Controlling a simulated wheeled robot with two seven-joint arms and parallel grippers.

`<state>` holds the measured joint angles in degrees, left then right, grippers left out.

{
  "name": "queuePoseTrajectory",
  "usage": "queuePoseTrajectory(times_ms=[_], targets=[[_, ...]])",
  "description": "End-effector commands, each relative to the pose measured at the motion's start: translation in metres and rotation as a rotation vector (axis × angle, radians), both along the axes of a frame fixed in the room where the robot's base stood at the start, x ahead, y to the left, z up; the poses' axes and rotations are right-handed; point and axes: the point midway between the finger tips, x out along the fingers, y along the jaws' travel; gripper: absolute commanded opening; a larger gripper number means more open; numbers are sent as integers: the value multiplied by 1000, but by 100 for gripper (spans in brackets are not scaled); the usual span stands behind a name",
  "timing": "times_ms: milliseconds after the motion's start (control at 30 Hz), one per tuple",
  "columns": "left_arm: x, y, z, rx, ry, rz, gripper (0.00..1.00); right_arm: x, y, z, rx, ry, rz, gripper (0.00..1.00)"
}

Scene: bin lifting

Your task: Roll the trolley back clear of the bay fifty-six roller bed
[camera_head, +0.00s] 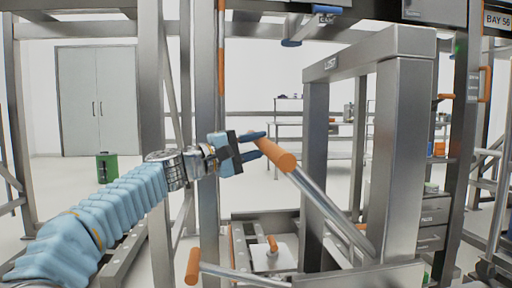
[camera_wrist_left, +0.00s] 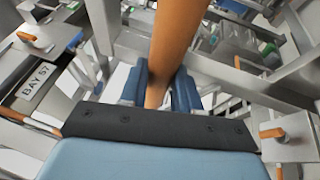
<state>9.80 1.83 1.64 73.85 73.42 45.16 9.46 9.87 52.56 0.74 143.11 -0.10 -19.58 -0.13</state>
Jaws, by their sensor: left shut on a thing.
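My left gripper (camera_head: 258,142) reaches in from the left and is shut on an orange handle grip (camera_head: 279,157). The grip tops a slanted steel bar (camera_head: 325,205) that runs down to the right into the trolley's grey steel frame (camera_head: 400,150). In the left wrist view, the blue fingers (camera_wrist_left: 168,90) close around the orange grip (camera_wrist_left: 178,35). A second orange grip (camera_head: 193,266) on the trolley's lower bar is free. The "BAY 56" sign (camera_head: 497,20) is at the top right. I cannot clearly make out its roller bed. My right gripper is out of view.
Steel uprights (camera_head: 206,110) stand close behind my left arm. A low steel base with a small orange-gripped lever (camera_head: 272,243) lies below the gripper. A "BAY 57" sign (camera_wrist_left: 38,78) shows in the left wrist view.

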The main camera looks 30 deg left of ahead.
Motion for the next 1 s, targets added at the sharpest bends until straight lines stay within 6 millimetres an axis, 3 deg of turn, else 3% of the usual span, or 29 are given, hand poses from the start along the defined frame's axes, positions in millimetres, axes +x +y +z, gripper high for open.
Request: queuePoseTrajectory(times_ms=[33,567,600,733,1000], targets=[[0,5,7,-9,-10,18,0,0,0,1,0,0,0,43],[-1,5,8,-9,-12,18,0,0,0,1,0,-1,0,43],[-1,6,8,-9,-12,18,35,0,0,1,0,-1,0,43],[-1,5,7,-6,-10,15,55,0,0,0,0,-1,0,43],[0,2,4,-4,-6,9,57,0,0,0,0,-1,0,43]])
